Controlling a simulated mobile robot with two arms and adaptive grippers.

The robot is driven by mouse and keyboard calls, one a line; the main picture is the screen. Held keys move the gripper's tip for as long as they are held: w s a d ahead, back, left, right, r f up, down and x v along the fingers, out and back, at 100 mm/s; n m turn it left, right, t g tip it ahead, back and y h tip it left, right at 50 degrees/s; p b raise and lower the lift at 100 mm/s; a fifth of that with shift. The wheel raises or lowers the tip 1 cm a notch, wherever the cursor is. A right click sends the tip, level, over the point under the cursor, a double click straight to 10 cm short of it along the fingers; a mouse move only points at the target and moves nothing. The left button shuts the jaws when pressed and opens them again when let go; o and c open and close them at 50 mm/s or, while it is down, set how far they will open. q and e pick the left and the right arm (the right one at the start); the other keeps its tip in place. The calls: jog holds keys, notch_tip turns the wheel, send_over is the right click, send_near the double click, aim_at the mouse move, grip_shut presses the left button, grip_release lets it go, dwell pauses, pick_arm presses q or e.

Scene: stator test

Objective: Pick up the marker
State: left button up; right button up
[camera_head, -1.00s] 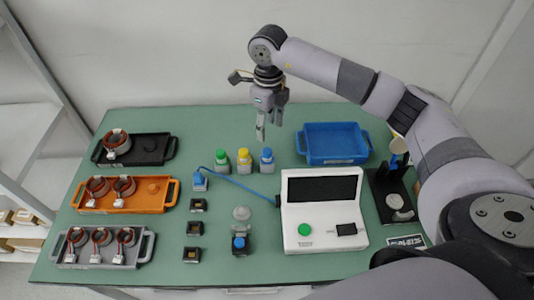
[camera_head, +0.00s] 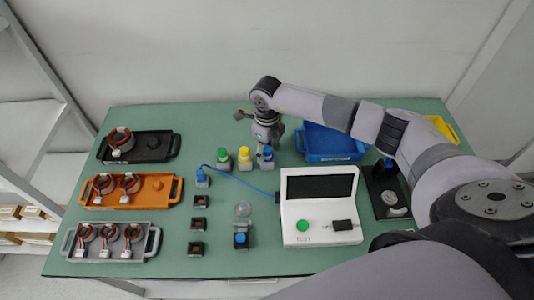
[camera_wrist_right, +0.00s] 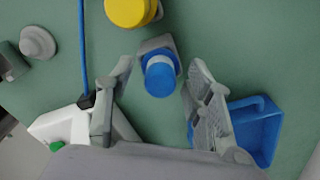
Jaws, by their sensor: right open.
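Three small markers or bottles stand in a row near the back middle of the table: one with a green cap (camera_head: 223,158), one with a yellow cap (camera_head: 244,158) and one with a blue cap (camera_head: 266,157). I cannot tell for sure which is the marker. My right gripper (camera_head: 267,143) points down over the blue-capped one and partly hides it. In the right wrist view the blue cap (camera_wrist_right: 160,76) shows between my open fingers (camera_wrist_right: 160,68), with gaps on both sides. The yellow cap (camera_wrist_right: 130,10) is just beyond. My left gripper is not in view.
A blue bin (camera_head: 333,157) stands close to the right of the gripper. A white test device (camera_head: 319,231) is in front, with a blue cable (camera_head: 240,184) running left. Black (camera_head: 153,147), orange (camera_head: 152,197) and grey (camera_head: 142,231) trays fill the left side.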

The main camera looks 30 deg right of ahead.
grip_shut()
dwell(0.5)
